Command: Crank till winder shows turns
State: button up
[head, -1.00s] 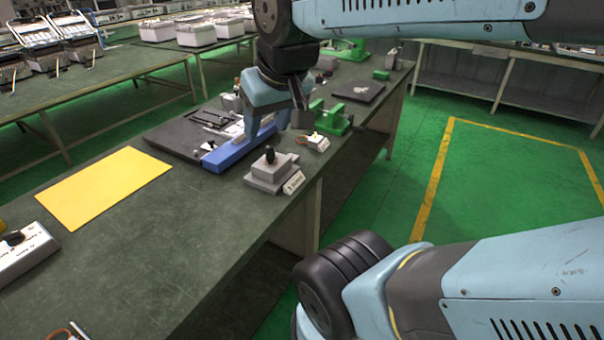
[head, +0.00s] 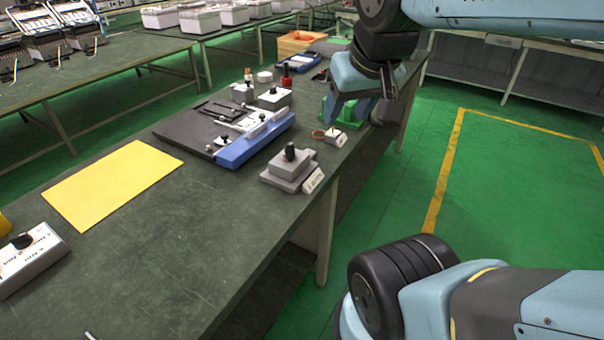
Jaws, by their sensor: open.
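A green device (head: 326,107), which may be the winder, stands on the bench near its right edge in the head view. No crank handle or turns reading can be made out. A small grey box with a white label (head: 336,136) sits just in front of my gripper, with a small brown ring (head: 318,134) beside it.
A blue-edged fixture on a dark board (head: 250,148) lies left of my gripper. A grey block with a black knob (head: 289,170) stands nearer, at the bench edge. Small boxes and a red-topped item (head: 287,80) stand behind. A yellow sheet (head: 112,185) and bare bench lie front left.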

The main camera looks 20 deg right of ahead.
aim_at(289, 146)
jog(key=u, duration=1.15)
jog(key=k, duration=1.4)
jog(key=z, duration=0.95)
jog(key=i, duration=1)
